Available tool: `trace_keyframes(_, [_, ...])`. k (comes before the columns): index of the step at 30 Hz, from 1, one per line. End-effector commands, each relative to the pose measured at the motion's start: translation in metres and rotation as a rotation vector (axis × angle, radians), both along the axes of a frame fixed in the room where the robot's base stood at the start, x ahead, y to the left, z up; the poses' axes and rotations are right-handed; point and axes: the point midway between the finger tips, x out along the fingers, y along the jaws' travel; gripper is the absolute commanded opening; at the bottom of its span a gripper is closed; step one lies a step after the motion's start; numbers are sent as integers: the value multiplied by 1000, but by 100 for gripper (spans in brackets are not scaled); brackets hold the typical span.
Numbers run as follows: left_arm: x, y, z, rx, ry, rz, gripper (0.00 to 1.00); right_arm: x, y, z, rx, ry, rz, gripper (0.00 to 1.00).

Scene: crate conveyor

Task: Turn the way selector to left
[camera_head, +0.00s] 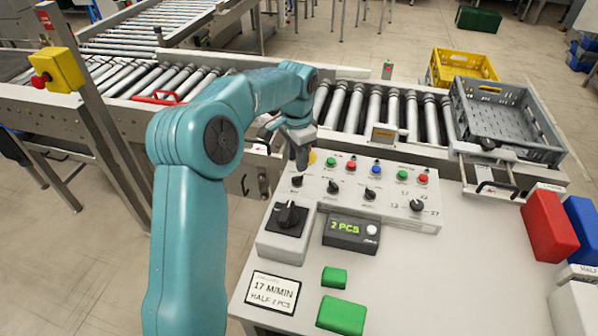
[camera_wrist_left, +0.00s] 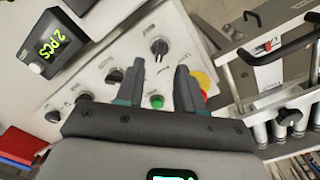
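A row of black knobs sits on the white control panel (camera_head: 330,205). I cannot read their labels, so which one is the way selector is not certain. The leftmost knob (camera_head: 297,181) is closest to my left gripper (camera_head: 301,163), which points down over the panel's left end. In the left wrist view that knob (camera_wrist_left: 159,46) lies just past the gap between the two fingertips of my left gripper (camera_wrist_left: 159,65). The fingers are apart with nothing between them. Other knobs (camera_head: 333,187) and (camera_head: 369,194) stand to the right. My right gripper is not in view.
A yellow button (camera_head: 312,157) sits close beside the fingers, with green, red and blue buttons along the panel's back. A large black rotary switch (camera_head: 290,215) and a "2 PCS" display (camera_head: 352,230) stand in front. A grey crate (camera_head: 505,115) rests on the roller conveyor (camera_head: 390,112) behind.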

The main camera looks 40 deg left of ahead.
Motion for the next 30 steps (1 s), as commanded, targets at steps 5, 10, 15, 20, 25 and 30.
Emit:
trace_keyframes(5, [1,-1,-35,-2,5,1,37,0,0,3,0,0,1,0])
trace_keyframes(10, [3,-1,-53,0,2,1,37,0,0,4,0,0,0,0])
trace_keyframes(15, [4,-1,-58,0,2,1,37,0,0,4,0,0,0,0])
trace_keyframes(20, [4,-1,-57,-1,1,0,37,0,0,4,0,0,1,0])
trace_keyframes(25, [4,-1,-57,-1,1,0,0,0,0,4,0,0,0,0])
trace_keyframes(30, [4,-1,-57,-2,2,1,0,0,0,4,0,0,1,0])
